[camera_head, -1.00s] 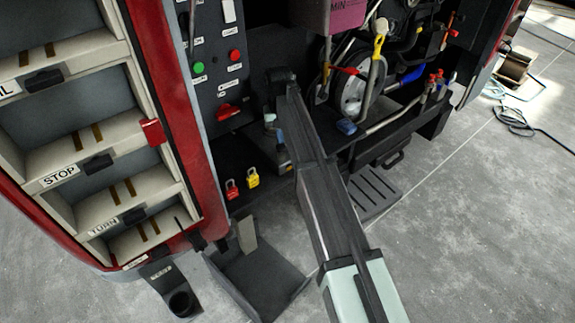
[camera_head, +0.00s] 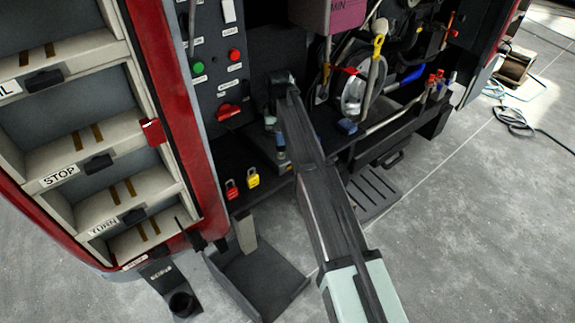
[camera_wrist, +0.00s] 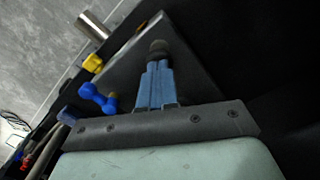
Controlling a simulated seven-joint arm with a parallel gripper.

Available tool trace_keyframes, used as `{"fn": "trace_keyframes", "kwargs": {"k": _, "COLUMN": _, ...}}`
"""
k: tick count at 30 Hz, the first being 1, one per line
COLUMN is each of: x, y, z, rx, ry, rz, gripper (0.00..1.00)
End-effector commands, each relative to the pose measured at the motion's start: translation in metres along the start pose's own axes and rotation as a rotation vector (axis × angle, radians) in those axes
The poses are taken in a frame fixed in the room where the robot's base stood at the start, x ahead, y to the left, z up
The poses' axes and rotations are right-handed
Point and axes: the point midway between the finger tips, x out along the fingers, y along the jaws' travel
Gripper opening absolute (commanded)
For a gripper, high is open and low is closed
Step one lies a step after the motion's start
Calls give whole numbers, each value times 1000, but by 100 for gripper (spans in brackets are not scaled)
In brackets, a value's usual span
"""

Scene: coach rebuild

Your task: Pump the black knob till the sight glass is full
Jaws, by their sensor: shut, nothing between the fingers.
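The black knob (camera_wrist: 158,46) shows in the wrist view just beyond my fingertips, on or over a dark grey plate. My gripper (camera_wrist: 156,65) has its blue fingers together with nothing between them, pointing at the knob. The fingertips overlap the knob's near edge in the picture; I cannot tell whether they touch it. In the head view my arm reaches into the dark bay, and it hides most of the pump area. I cannot make out the sight glass or its level for certain.
A control panel (camera_head: 218,60) with green and red buttons stands left of my arm. Red (camera_head: 232,190) and yellow (camera_head: 253,178) padlocks are below it. A reel (camera_head: 353,95) and pipes are to the right. A blue dumbbell-shaped part (camera_wrist: 98,97) lies left of my fingers.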

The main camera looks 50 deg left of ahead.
Motion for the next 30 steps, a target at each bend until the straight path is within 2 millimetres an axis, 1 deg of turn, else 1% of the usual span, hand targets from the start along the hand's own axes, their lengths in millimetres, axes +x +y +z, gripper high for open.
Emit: {"fn": "trace_keyframes", "kwargs": {"k": 30, "x": 24, "y": 0, "z": 0, "rx": 0, "ry": -1, "rz": 0, "gripper": 0}}
